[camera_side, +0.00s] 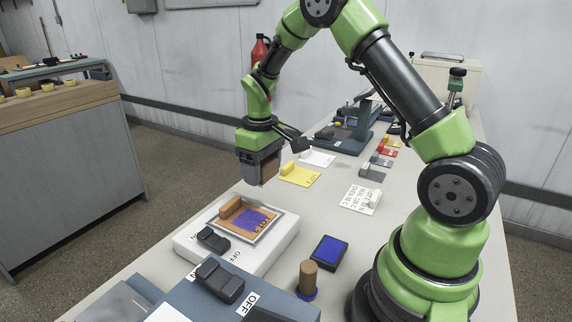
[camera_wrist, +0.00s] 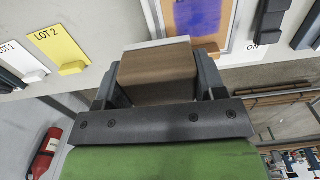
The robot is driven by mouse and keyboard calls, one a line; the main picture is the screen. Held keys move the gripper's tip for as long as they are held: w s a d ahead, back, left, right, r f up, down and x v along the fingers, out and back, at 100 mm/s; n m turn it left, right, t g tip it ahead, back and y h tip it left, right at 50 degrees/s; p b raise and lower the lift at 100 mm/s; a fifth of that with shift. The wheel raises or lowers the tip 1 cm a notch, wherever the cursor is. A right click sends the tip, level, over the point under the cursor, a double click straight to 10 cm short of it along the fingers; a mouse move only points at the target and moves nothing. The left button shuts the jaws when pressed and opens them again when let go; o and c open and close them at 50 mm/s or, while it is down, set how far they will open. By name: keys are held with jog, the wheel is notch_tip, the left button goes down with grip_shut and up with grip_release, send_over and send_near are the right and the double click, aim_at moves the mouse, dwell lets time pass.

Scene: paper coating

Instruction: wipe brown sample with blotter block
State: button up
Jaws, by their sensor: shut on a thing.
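The brown sample (camera_side: 231,227) lies in a light frame on a white ON/OFF device, with a purple-blue patch on its surface and a raised brown tab at its far left edge. Part of it shows at the top of the wrist view (camera_wrist: 226,22). My gripper (camera_side: 260,178) is above and beyond the sample, pointing down. In the wrist view it is shut on the blotter block (camera_wrist: 155,68), a brown block with a whitish layer at its far edge. The block is apart from the sample. In the side view the fingers largely hide the block.
The white device (camera_side: 268,255) has a black switch. A blue ink pad (camera_side: 330,251) and a wooden-handled stamp (camera_side: 308,275) stand at front right. A yellow LOT 2 card (camera_side: 300,174) and a white card (camera_side: 317,158) lie behind. A lettered white card (camera_side: 360,199) lies right.

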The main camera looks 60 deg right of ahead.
aim_at(258, 211)
jog(key=shift+w+a+r, duration=0.15)
jog(key=shift+w+a, duration=0.05)
jog(key=shift+a, duration=0.7)
jog(key=shift+f, duration=3.75)
jog(key=shift+a+f, duration=0.15)
jog(key=shift+a, duration=0.1)
jog(key=shift+c, duration=0.3)
jog(key=shift+a+f, duration=0.1)
jog(key=shift+a, duration=0.7)
jog(key=shift+c, duration=0.3)
jog(key=shift+a, duration=2.25)
jog(key=shift+d, duration=3.3)
jog(key=shift+r, duration=4.15)
